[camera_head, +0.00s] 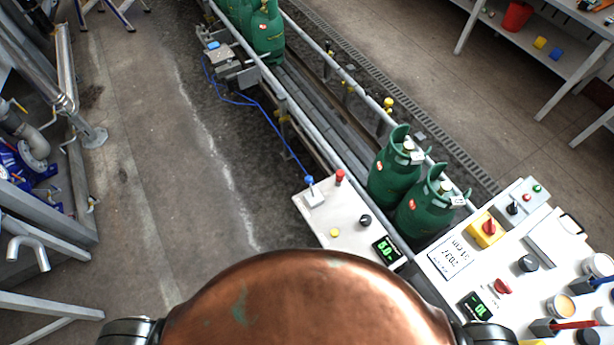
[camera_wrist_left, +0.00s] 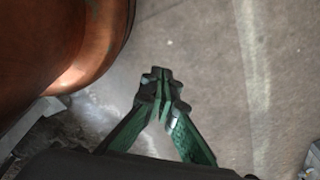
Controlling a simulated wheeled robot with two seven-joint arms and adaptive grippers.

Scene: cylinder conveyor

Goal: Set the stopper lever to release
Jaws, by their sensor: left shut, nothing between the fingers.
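The stopper lever (camera_head: 309,184), a short lever with a blue knob on a pale block, stands on the small white control panel (camera_head: 322,222) beside the conveyor in the head view. A blue line runs from it to the stopper unit (camera_head: 232,68) farther up the conveyor. I cannot tell from this angle which setting the lever is in. My left gripper (camera_wrist_left: 160,88) shows in the left wrist view, with its green and black fingers together and empty above the concrete floor. It is outside the head view, and the lever is not in the left wrist view. My right gripper is in neither view.
The panel also has a red button (camera_head: 340,176), a black knob (camera_head: 365,220) and a green display (camera_head: 387,250). Green cylinders (camera_head: 395,172) stand on the conveyor (camera_head: 320,118). A larger control desk (camera_head: 490,262) is at right. The floor (camera_head: 150,165) left of the conveyor is clear.

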